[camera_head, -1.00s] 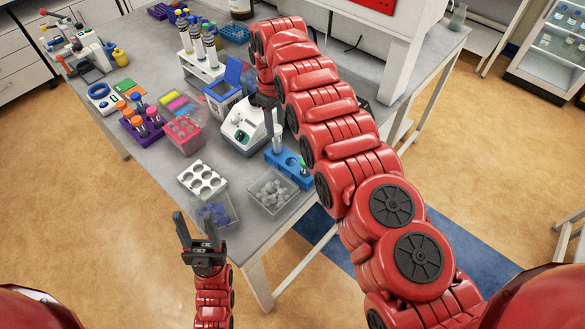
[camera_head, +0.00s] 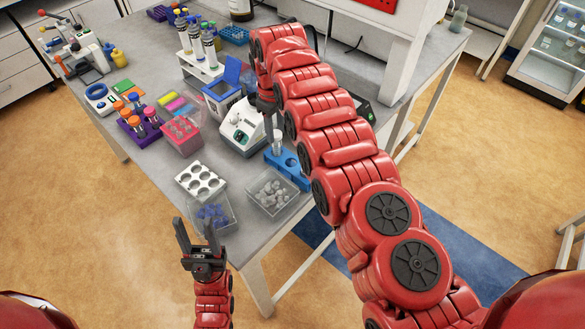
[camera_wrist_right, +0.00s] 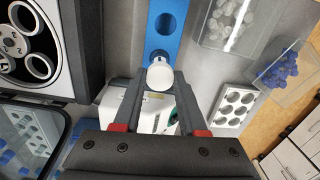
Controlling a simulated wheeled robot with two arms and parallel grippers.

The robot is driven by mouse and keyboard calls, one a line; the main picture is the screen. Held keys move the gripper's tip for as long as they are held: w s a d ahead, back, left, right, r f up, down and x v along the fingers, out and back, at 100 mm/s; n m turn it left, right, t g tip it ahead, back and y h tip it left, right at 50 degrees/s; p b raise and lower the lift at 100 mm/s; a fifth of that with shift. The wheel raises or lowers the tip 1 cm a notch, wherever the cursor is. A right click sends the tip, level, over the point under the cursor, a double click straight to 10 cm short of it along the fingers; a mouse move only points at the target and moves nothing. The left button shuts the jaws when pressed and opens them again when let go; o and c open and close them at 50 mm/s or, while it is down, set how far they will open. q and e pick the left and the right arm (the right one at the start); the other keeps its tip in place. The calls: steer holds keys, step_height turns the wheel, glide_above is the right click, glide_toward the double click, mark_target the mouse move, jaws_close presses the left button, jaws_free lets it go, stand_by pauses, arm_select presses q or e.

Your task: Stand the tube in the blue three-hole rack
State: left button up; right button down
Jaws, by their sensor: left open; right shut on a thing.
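The blue three-hole rack (camera_head: 287,166) stands near the table's front right edge. It also shows in the right wrist view (camera_wrist_right: 152,40), with two open holes. A clear tube (camera_head: 278,143) with a pale round top (camera_wrist_right: 160,77) is between the fingers of my right gripper (camera_wrist_right: 160,88), which is shut on it. The tube looks roughly upright at the rack's far-left end; I cannot tell whether its foot is inside the hole. In the head view my right gripper (camera_head: 267,104) is partly hidden by its arm. My left gripper (camera_head: 196,226) is open and empty before the table's front edge.
A white machine (camera_head: 241,128) stands close left of the rack. A clear bin of grey caps (camera_head: 271,192) is in front of it, a bin of blue caps (camera_head: 213,214) and a white six-hole rack (camera_head: 200,180) further left. The front right tabletop is narrow.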

steer(key=shift+f, duration=0.4)
steer(key=shift+f+b, duration=0.65)
steer(key=shift+b, duration=0.15)
steer(key=shift+c, duration=1.9)
jaws_free()
steer(key=shift+r, duration=0.15)
